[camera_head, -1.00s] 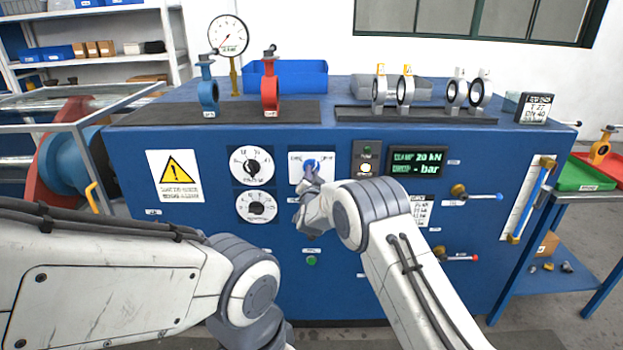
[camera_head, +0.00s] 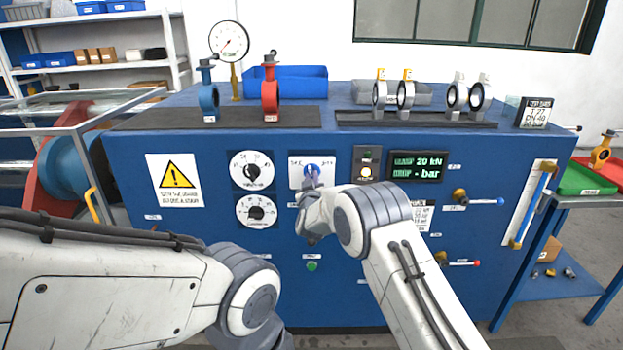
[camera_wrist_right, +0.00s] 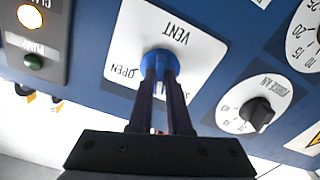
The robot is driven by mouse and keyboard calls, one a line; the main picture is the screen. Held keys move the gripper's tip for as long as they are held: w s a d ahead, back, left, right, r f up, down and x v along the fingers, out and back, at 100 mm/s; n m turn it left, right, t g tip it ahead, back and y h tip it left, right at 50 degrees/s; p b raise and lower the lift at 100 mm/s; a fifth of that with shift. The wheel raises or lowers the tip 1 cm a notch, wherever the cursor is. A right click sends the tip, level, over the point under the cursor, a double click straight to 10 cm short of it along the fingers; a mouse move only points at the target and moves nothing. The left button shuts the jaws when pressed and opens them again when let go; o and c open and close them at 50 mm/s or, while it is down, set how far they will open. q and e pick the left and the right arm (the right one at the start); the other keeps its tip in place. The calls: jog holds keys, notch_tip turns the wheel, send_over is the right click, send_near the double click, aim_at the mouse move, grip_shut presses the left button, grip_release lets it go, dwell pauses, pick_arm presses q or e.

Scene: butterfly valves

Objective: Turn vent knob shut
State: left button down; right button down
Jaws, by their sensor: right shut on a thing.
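The blue vent knob (camera_wrist_right: 162,62) sits on a white plate marked VENT and OPEN (camera_wrist_right: 120,50) in the right wrist view. The other end of the plate's label is hidden behind my fingers. My right gripper (camera_wrist_right: 160,78) is shut on the knob, with both dark fingers against it. In the head view the knob (camera_head: 312,170) shows at the tip of my right gripper (camera_head: 312,184), on the front of the blue cabinet. My left gripper is out of view; only my left arm shows at lower left.
Two black dials (camera_head: 251,170) are left of the vent plate. A lit lamp panel (camera_head: 366,165) and a display reading 20 kN and - bar (camera_head: 417,165) are right. Blue (camera_head: 208,97) and red (camera_head: 270,92) valves stand on the cabinet top. Two levered taps (camera_head: 462,198) project at right.

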jog(key=shift+f+n+p, duration=0.1)
jog(key=shift+n+p, duration=0.6)
jog(key=shift+n, duration=3.3)
jog(key=c, duration=0.9)
grip_release()
jog(key=shift+o, duration=0.2)
jog(key=shift+s, duration=0.1)
jog(key=s+b, duration=0.1)
jog(key=s, duration=0.9)
jog(key=shift+s, duration=0.2)
